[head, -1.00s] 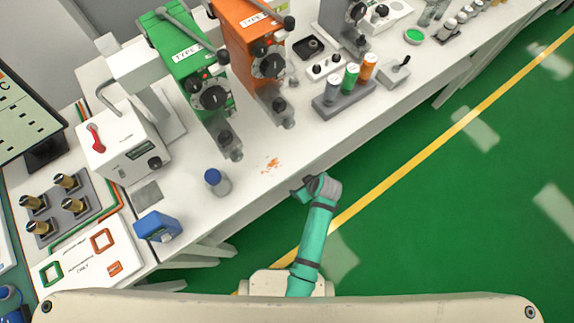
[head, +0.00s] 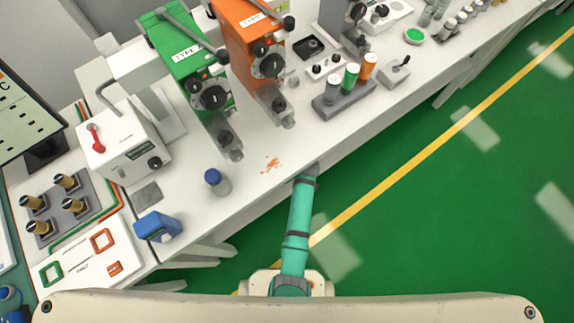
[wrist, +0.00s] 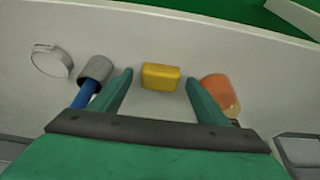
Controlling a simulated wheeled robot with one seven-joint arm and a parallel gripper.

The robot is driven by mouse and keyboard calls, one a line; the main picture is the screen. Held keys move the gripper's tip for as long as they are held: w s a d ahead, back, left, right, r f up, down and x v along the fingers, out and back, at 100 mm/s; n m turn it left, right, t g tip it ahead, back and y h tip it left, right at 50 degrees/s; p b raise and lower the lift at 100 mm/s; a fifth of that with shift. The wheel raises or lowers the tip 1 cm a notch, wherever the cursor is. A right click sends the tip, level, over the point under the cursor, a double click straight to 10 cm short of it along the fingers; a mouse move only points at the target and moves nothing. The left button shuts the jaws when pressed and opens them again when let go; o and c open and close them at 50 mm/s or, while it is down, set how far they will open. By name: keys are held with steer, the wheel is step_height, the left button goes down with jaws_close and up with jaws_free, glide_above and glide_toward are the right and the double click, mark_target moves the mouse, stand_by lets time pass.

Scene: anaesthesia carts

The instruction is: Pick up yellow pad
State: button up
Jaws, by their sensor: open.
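The yellow pad (wrist: 161,76) is a small block lying on a pale surface in the wrist view. It sits ahead of my gripper (wrist: 159,82), which is open with its two green fingers on either side of the pad in the picture. I cannot tell whether the fingertips reach down to the pad's height; no contact shows. In the head view I do not see the yellow pad, and my gripper is hidden. There my green arm (head: 298,225) ends at the front edge of the white table (head: 245,190).
An orange cylinder (wrist: 221,94) is close by the right finger. In the head view, a blue-capped bottle (head: 216,182) stands on the table.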

steer(key=shift+w+a+f, duration=0.1)
steer(key=shift+f, duration=0.25)
steer(key=c, duration=1.1)
steer(key=shift+r, duration=0.2)
steer(key=shift+r, duration=0.65)
steer(key=shift+s+r, duration=0.2)
steer(key=shift+r, duration=0.8)
steer(key=s+d, duration=0.3)
steer(key=s, duration=0.1)
steer(key=s+d, duration=0.4)
steer(key=s, duration=0.1)
steer(key=s+d, duration=0.3)
steer(key=s, duration=0.2)
steer(key=shift+s+d, duration=0.15)
steer(key=shift+d, duration=0.15)
